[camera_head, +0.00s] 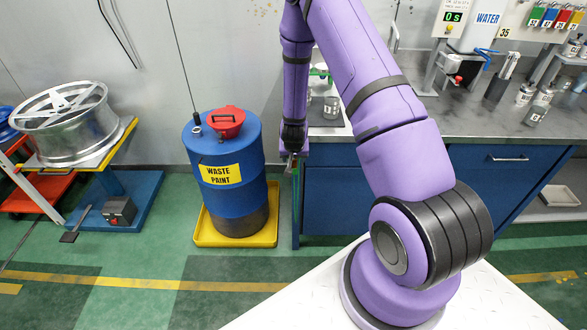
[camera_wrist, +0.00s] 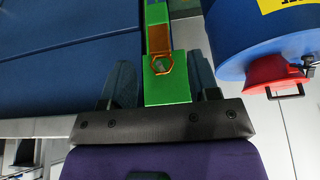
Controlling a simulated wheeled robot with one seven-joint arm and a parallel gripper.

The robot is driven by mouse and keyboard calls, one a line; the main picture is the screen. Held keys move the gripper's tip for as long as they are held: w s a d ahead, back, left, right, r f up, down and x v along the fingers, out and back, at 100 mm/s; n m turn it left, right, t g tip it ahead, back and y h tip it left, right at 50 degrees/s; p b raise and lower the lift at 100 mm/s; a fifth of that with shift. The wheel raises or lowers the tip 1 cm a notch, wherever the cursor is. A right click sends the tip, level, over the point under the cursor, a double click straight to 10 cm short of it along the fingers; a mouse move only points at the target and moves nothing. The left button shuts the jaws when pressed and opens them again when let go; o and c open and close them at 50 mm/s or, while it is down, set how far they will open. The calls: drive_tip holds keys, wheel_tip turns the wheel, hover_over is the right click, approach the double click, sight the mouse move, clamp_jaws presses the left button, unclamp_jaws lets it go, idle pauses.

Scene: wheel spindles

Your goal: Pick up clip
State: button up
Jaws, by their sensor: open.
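In the wrist view, my gripper (camera_wrist: 161,80) is open, with one dark finger on each side of a flat green strip. An orange piece with a hexagonal ring (camera_wrist: 161,63) lies on this green strip (camera_wrist: 165,92). I take the orange piece to be the clip, but cannot be sure. The fingers stand apart from each other, and I cannot tell whether either touches the strip. In the head view, my gripper (camera_head: 291,162) hangs low beside the left end of the workbench. The orange piece cannot be made out there.
The blue waste paint drum (camera_head: 225,185) with a red funnel (camera_head: 226,118) stands close left of my gripper. The blue bench cabinet (camera_head: 333,190) is close on the right. A wheel (camera_head: 68,125) lies on a stand at the far left. Green floor is free in front.

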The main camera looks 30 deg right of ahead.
sight(294, 162)
drive_tip(key=shift+x, duration=2.6)
drive_tip(key=c, duration=0.9)
